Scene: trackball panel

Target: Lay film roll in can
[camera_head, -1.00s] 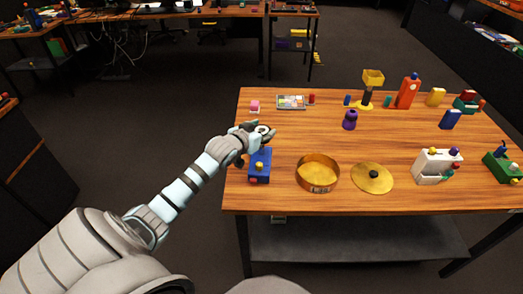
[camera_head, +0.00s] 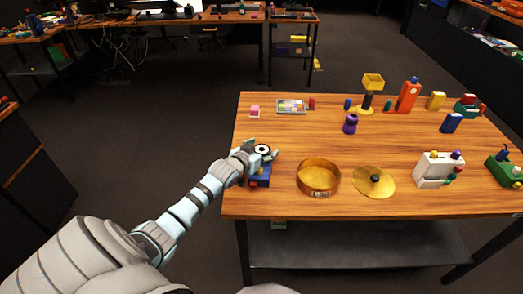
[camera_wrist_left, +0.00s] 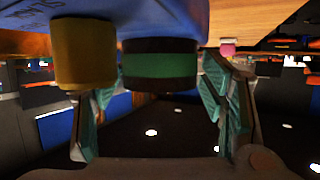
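The film roll (camera_head: 262,150) shows as a pale ring with a dark centre between the fingers of my left gripper (camera_head: 263,149), at the table's left side. In the left wrist view a black cylinder with a green band, which looks like the film roll (camera_wrist_left: 160,65), is between the fingers. The can (camera_head: 318,190) is a round, open brass tin to the right, apart from the gripper. My right gripper is not in view.
The blue box (camera_head: 258,182) stands just beside my gripper; its yellow knob (camera_wrist_left: 84,55) is close to the fingers. A brass lid (camera_head: 373,190) with a dark knob lies right of the can. The table between is clear.

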